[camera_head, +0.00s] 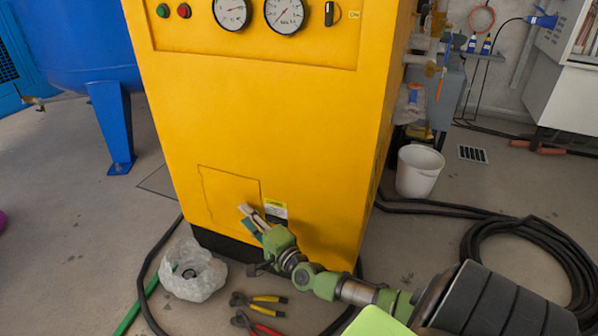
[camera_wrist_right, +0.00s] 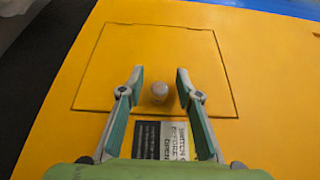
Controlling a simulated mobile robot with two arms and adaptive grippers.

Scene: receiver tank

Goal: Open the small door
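The small door (camera_head: 222,190) is a square yellow panel low on the front of the yellow cabinet (camera_head: 262,120). It looks shut and flush. In the right wrist view the door (camera_wrist_right: 110,60) fills the upper middle, with a round pale knob (camera_wrist_right: 159,92) near its edge. My right gripper (camera_head: 246,212) is at the door's lower right. In the right wrist view my right gripper (camera_wrist_right: 159,72) is open, one finger on each side of the knob, with visible gaps between fingers and knob. The head view hides the knob behind the gripper. My left gripper is not in view.
A label (camera_head: 276,209) is beside the door. Pliers (camera_head: 258,299), a crumpled clear bag (camera_head: 192,270) and a dark hose lie on the floor in front. A white bucket (camera_head: 418,171) and a coiled black hose (camera_head: 530,250) are at right. A blue tank (camera_head: 90,45) stands at left.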

